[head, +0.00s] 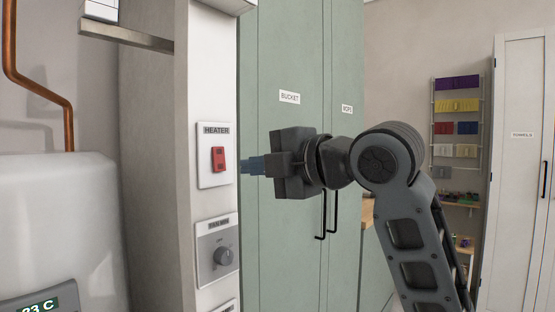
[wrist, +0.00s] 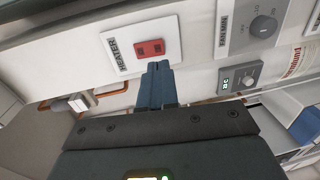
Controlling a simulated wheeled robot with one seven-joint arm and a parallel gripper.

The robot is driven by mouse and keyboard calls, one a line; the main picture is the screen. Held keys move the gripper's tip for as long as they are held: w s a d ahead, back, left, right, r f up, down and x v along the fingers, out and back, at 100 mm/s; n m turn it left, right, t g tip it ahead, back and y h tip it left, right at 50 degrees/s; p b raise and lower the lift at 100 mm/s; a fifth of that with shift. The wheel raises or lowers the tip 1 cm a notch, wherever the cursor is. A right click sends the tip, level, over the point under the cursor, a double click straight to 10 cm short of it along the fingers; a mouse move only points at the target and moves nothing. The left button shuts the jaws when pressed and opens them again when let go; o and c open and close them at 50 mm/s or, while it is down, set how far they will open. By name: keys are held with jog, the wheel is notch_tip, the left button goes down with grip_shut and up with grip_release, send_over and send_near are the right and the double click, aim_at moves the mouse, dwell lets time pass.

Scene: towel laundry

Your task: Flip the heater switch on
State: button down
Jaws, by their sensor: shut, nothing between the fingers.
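The heater switch (head: 218,159) is a red rocker on a white plate labelled HEATER, on the narrow white wall panel left of the green cupboard. It also shows in the wrist view (wrist: 150,48), just beyond my fingertips. My gripper (head: 243,165) is shut and empty, its blue-grey fingers pointing left at the height of the switch. In the wrist view the fingertips (wrist: 157,66) lie close below the red rocker. I cannot tell whether they touch it. The rocker's on or off position is not clear.
Below the heater plate is a grey plate with a round knob (head: 223,256). A white tank (head: 55,230) with a copper pipe (head: 40,90) stands at left. Green cupboard doors (head: 285,60) labelled BUCKET and MOPS stand behind my arm. A towel rack (head: 456,125) hangs at back right.

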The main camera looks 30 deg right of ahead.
aim_at(221, 170)
jog(key=shift+p+x, duration=0.55)
jog(key=shift+x, duration=2.45)
jog(key=shift+w, duration=0.2)
jog(key=shift+s+f, duration=0.15)
